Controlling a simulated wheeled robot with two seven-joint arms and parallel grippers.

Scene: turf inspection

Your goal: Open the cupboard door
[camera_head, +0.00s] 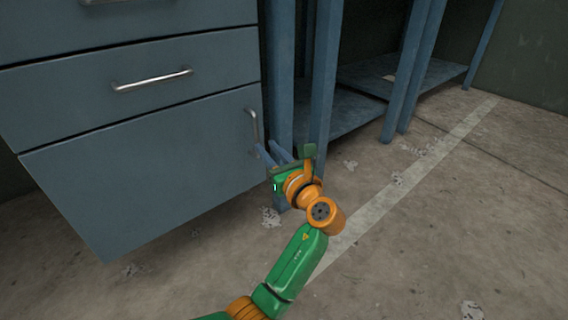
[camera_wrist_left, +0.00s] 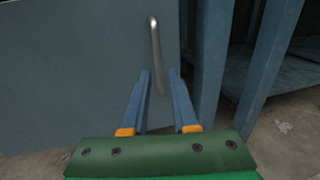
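The cupboard door (camera_head: 150,170) is a blue-grey panel below two drawers, and it looks shut. Its vertical metal handle (camera_head: 251,126) is near the door's right edge. My left gripper (camera_head: 268,151) is at the lower end of the handle, with its two fingers apart. In the left wrist view the door (camera_wrist_left: 80,75) fills the left side, and the handle (camera_wrist_left: 155,50) runs down to between the open fingertips (camera_wrist_left: 160,74). I cannot tell whether the fingers touch the handle. My right gripper is not in view.
A drawer with a horizontal handle (camera_head: 152,80) is above the door. Blue table legs (camera_head: 325,90) stand close to the right of the gripper, with a low shelf (camera_head: 355,115) behind. The concrete floor (camera_head: 450,220) at the right is mostly clear, with scattered paper scraps.

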